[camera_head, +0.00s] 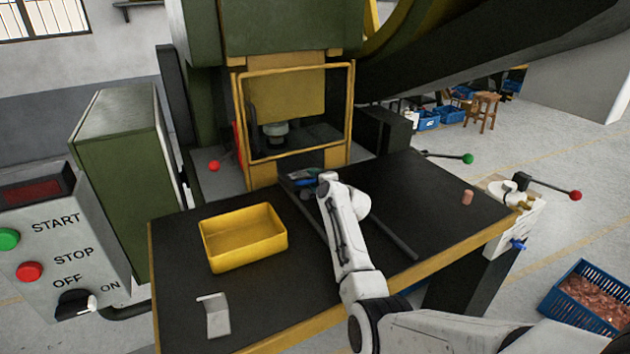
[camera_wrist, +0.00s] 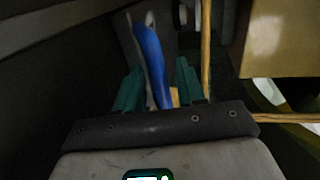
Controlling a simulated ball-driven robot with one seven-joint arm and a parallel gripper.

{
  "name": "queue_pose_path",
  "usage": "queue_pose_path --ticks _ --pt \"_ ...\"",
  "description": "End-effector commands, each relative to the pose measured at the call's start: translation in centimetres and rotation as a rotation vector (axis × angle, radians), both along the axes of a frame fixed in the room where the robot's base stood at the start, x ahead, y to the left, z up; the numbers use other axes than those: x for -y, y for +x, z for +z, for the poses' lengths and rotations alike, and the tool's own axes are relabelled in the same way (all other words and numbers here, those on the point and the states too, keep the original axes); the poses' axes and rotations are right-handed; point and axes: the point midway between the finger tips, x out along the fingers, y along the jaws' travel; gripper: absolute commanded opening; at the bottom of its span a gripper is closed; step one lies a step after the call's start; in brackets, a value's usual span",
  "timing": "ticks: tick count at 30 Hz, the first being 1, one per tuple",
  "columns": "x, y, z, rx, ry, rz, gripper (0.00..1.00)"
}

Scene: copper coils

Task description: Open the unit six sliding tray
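My gripper (camera_wrist: 157,78) is at the front of the press opening, above the far middle of the black table. Its two teal fingers stand apart, one on each side of a curved blue handle-like piece (camera_wrist: 152,58). A narrow gap shows on the right side; contact on the left cannot be told. In the head view the blue piece (camera_head: 303,177) is small and partly hidden by my wrist. Dark rails (camera_head: 400,243) run from the press opening toward the table's front edge, partly behind my arm. No tray can be clearly made out, and no unit number is readable.
A yellow bin (camera_head: 243,238) stands on the table left of my arm, with a grey bent plate (camera_head: 214,316) in front. A copper piece (camera_head: 467,197) stands at the right. A yellow guard frame (camera_head: 293,110) surrounds the press opening. A control box (camera_head: 50,245) is at the far left.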

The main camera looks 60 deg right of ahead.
Motion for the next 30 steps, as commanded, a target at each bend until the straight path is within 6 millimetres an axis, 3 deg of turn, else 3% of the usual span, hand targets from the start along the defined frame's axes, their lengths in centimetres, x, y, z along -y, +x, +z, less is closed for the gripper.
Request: queue_pose_path --ticks 5,18,30 --pt "0.00 -0.01 0.01 0.000 0.000 0.000 0.39" --pt "-0.03 -0.01 -0.02 0.000 0.000 0.000 0.00" --pt "-0.03 -0.03 -0.07 0.000 0.001 0.000 0.00"
